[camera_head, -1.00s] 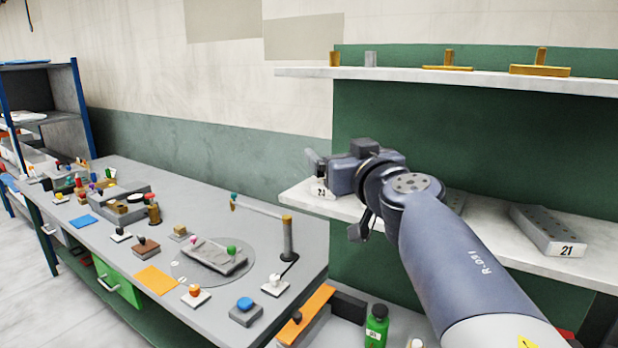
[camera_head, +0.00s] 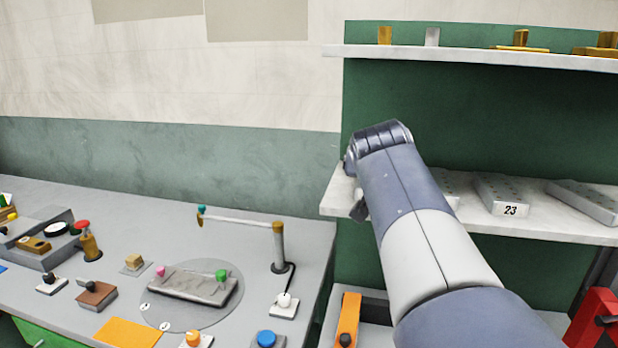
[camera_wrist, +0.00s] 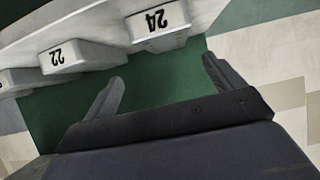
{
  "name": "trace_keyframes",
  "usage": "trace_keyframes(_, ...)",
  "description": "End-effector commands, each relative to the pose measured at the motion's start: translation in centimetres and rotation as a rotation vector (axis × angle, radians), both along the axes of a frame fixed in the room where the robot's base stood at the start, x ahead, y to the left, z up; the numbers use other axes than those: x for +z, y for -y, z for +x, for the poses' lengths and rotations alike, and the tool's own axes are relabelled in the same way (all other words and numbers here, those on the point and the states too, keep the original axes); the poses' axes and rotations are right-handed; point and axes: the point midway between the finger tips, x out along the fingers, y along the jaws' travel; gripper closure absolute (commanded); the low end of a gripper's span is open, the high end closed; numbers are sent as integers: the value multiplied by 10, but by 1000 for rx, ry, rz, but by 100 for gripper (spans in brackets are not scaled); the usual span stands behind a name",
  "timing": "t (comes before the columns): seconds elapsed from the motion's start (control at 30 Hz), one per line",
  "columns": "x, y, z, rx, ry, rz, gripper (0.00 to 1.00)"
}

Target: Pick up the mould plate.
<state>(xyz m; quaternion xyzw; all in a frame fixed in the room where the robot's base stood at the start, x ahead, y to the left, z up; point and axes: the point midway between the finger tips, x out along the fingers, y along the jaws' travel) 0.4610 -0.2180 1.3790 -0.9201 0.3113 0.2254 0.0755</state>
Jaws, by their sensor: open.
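Several grey mould plates with numbered white labels lie on the white middle shelf. In the head view I see plate 23 (camera_head: 505,192), another plate to its right (camera_head: 585,203) whose number is not shown, and one partly hidden behind my arm. The wrist view shows plate 24 (camera_wrist: 158,27) and plate 22 (camera_wrist: 80,58), with labels looking inverted, and part of another at the left edge. My gripper (camera_wrist: 164,70) is open and empty, its fingers apart just off the plates' labelled ends, nearest plate 24. In the head view its fingers are mostly hidden by my arm.
The middle shelf (camera_head: 470,222) has an upper shelf (camera_head: 460,58) above it holding brass pieces. At left is a bench with a round turntable (camera_head: 210,317), a grey plate with coloured knobs, a post with a swing arm (camera_head: 279,250) and several buttons. A red object (camera_head: 597,318) stands lower right.

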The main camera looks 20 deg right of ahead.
Motion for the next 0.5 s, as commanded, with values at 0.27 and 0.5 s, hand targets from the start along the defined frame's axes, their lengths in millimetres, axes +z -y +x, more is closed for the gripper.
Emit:
trace_keyframes(0.27, -15, 13, 17, 5, -22, 16, 11)
trace_keyframes(0.5, -28, 27, 37, 5, -18, 13, 11)
